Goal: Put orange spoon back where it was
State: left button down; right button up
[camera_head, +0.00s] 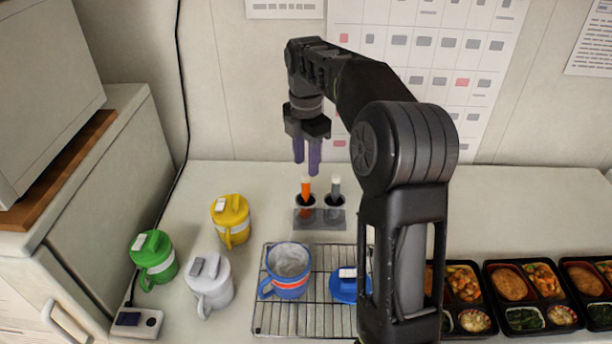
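The orange spoon (306,190) stands upright in the left cup of a small grey two-cup holder (320,221) behind the wire rack. Its lower end is hidden in the cup. A dark grey spoon (336,187) stands in the right cup. My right gripper (307,168) points down just above the orange spoon's top. Its purple fingers are slightly apart with nothing visible between them. Whether a fingertip touches the spoon is hard to tell. My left gripper is out of view.
A blue mug (288,287) and a blue lid (344,288) sit on the wire rack (325,262). Yellow (232,236), green (160,275) and white (213,292) lidded mugs stand left. Bento trays (487,287) line the right. My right arm hides part of the rack.

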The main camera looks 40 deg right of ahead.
notch_tip(320, 180, up, 4)
jog(key=shift+r+p, duration=0.1)
jog(key=shift+p, duration=0.95)
jog(key=shift+r+p, duration=0.45)
jog(key=shift+p, duration=0.05)
jog(key=shift+f, duration=0.1)
